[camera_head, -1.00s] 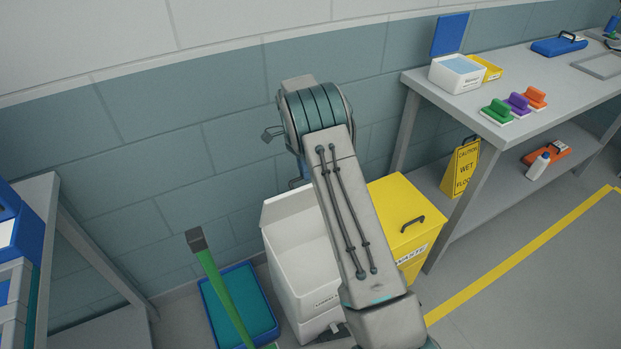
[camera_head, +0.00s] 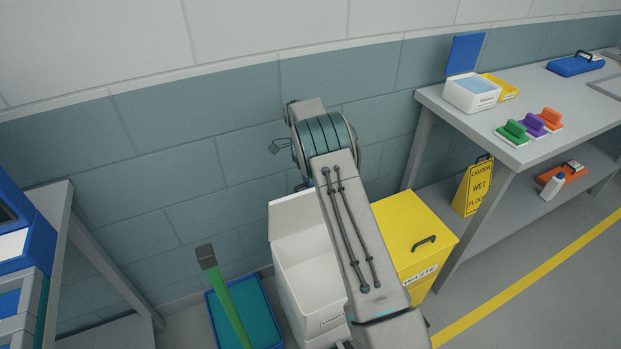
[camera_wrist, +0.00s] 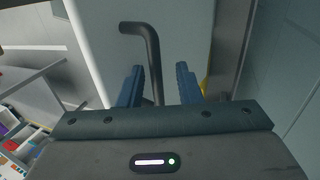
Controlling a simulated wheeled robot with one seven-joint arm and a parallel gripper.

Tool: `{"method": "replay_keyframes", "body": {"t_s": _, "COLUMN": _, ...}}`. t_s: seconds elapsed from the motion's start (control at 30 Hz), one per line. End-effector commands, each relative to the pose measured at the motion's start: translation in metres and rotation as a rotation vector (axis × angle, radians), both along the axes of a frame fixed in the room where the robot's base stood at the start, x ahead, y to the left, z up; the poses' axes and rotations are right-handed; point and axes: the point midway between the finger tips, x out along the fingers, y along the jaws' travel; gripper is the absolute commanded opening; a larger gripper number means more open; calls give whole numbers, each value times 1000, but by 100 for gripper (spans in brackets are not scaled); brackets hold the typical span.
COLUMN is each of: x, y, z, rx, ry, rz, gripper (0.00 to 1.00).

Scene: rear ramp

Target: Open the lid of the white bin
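The white bin (camera_head: 309,290) stands on the floor against the wall, partly hidden by my arm. Its white lid (camera_head: 293,220) is raised at the back, and the bin's inside shows. In the wrist view, a dark bent bar handle (camera_wrist: 153,52) stands out in front of a pale surface (camera_wrist: 185,30). My gripper (camera_wrist: 158,82) has its two blue fingers apart, with the bar between them and visible gaps at the sides. In the head view my gripper is mostly hidden behind my arm.
A yellow waste bin (camera_head: 412,235) stands close on the right. A blue tray (camera_head: 263,310) and a green-handled tool (camera_head: 228,300) are on the left. A grey workbench (camera_head: 450,105) with a yellow wet-floor sign (camera_head: 477,188) is at the right.

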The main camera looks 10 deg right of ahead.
Motion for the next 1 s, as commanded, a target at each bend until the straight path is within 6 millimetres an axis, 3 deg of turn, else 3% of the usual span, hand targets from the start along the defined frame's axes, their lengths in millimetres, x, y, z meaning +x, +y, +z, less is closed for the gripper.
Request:
{"method": "replay_keyframes", "body": {"t_s": 0.43, "x": 6, "y": -2, "z": 15, "rx": -2, "ry": -8, "rz": -5, "gripper": 33}}
{"method": "replay_keyframes", "body": {"t_s": 1.0, "x": 36, "y": 8, "z": 104, "rx": -2, "ry": -9, "rz": -3, "gripper": 33}}
